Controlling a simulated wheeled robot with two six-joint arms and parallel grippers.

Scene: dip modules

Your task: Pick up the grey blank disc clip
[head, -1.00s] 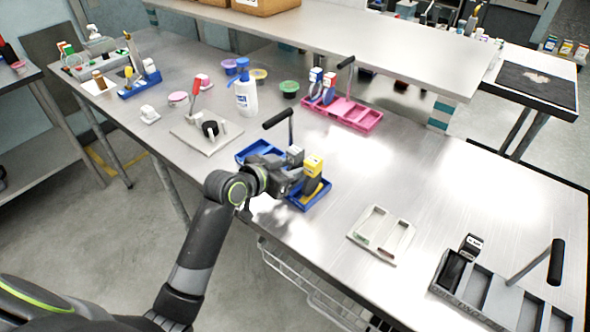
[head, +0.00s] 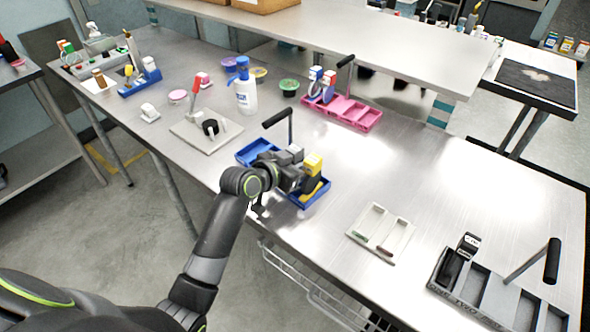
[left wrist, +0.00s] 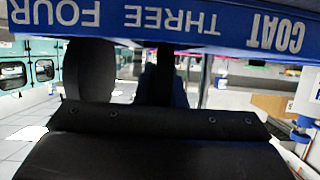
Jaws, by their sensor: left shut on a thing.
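The grey blank disc clip (head: 295,152) shows in the head view as a grey top just behind my left gripper, in the blue caddy. My left gripper (head: 291,180) is low at the caddy and shut on the clip; its fingertips and the clip's lower part are mostly hidden. A yellow clip (head: 314,163) stands just right of it. In the left wrist view, the caddy's blue wall (left wrist: 130,18) crosses the top, with upside-down lettering including COAT, THREE and FOUR. Dark finger shapes (left wrist: 125,75) hang below it, and the clip is not clearly visible. My right gripper is not in view.
The blue caddy (head: 257,147) has an upright post with a black handle (head: 277,118). A pink caddy (head: 352,112) stands behind, a pale tray (head: 381,231) to the right and a grey caddy (head: 487,292) at front right. The table between is clear.

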